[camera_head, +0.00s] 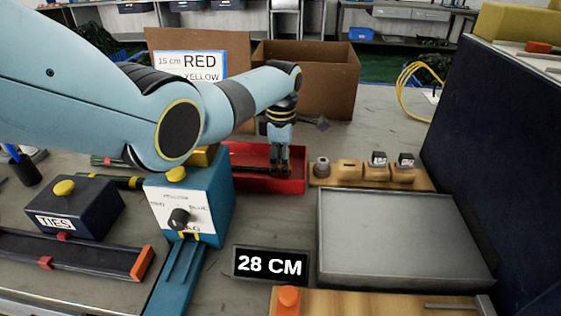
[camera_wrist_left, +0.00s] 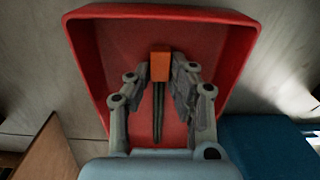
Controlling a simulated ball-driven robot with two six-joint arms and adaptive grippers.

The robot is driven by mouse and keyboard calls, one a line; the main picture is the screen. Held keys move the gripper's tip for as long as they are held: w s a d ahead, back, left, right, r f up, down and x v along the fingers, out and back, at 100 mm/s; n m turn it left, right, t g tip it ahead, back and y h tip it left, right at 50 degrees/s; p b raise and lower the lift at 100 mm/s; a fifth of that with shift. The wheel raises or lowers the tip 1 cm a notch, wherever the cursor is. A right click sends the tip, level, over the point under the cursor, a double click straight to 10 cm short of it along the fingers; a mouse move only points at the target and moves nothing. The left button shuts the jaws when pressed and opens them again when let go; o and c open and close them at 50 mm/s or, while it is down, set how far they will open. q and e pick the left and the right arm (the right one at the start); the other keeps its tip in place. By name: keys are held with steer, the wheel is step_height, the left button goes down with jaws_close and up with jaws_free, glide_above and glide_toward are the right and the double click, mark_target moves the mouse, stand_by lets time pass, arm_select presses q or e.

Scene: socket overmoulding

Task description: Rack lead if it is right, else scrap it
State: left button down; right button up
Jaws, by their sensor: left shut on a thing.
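A lead with an orange end (camera_wrist_left: 160,66) and dark strands is between the fingers of my left gripper (camera_wrist_left: 163,84), which is shut on it. In the wrist view this is over the red tray (camera_wrist_left: 247,25). A sign (camera_head: 188,66) reads "15 cm RED" and "YELLOW". A display (camera_head: 270,264) reads "28 CM". My right gripper is not in view.
A blue box with a dial (camera_head: 182,210) stands left of the tray. A wooden block rack (camera_head: 349,171) is to the right, behind a grey flat plate (camera_head: 395,240). A cardboard box (camera_head: 325,85) stands behind. A "TIES" box (camera_head: 75,205) and dark channel (camera_head: 75,255) are left.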

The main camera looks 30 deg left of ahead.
arm_select(q)
steer(key=c, duration=1.1)
jaws_free()
